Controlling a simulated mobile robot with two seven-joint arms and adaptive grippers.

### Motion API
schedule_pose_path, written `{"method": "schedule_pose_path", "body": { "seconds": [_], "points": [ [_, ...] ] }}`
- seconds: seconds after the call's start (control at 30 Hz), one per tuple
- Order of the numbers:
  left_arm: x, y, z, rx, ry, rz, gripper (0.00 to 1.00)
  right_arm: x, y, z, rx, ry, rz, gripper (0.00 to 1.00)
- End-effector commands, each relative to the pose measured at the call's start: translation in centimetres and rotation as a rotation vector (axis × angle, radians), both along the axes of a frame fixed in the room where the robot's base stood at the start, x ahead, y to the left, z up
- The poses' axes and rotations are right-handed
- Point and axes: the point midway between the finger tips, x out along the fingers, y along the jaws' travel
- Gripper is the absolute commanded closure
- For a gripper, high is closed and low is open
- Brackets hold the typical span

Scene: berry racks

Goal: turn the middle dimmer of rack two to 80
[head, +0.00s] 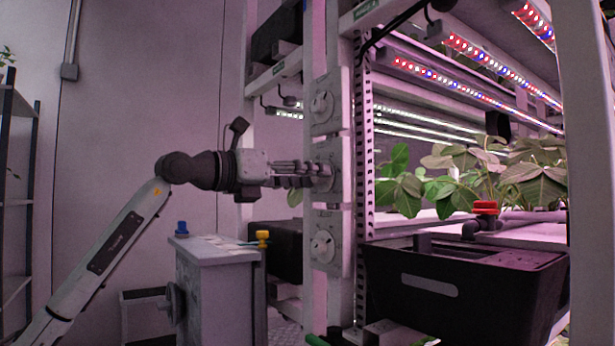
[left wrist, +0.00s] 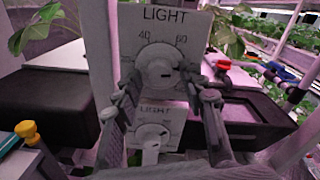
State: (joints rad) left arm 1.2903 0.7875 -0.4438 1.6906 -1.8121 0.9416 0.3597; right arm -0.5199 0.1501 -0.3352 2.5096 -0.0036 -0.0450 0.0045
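Three light dimmers sit one above the other on the white rack post in the head view. The middle dimmer (head: 325,158) is partly hidden by my left gripper (head: 318,176), whose fingers reach it from the left. In the left wrist view a dial plate marked LIGHT, with 40 and 60 readable, carries a round pale knob (left wrist: 160,72). The fingers of my left gripper (left wrist: 162,82) stand apart on either side of that knob. I cannot tell whether they touch it. The knob's exact setting is too small to read. My right gripper is not in view.
The top dimmer (head: 322,106) and bottom dimmer (head: 322,247) are just above and below. A grey cabinet (head: 215,285) with blue and yellow valves stands below my left arm. A black tank (head: 460,295) with a red valve (head: 486,207) and leafy plants (head: 405,185) are right of the post.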

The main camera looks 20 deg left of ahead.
Motion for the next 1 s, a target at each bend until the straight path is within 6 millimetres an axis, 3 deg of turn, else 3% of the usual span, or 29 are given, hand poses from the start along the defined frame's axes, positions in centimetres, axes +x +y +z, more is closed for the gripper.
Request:
{"method": "schedule_pose_path", "body": {
  "seconds": [0.4, 0.8, 1.0],
  "points": [
    [-0.7, 0.6, 0.0, 0.001, 0.000, 0.001, 0.54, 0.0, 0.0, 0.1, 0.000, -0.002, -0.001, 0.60],
    [-7.0, 5.4, 0.0, 0.003, 0.001, 0.003, 0.54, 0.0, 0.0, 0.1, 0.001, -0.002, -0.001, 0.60],
    [-9.1, 6.9, 0.0, 0.002, 0.002, 0.001, 0.54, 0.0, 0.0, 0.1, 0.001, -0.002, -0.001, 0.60]
  ]
}}
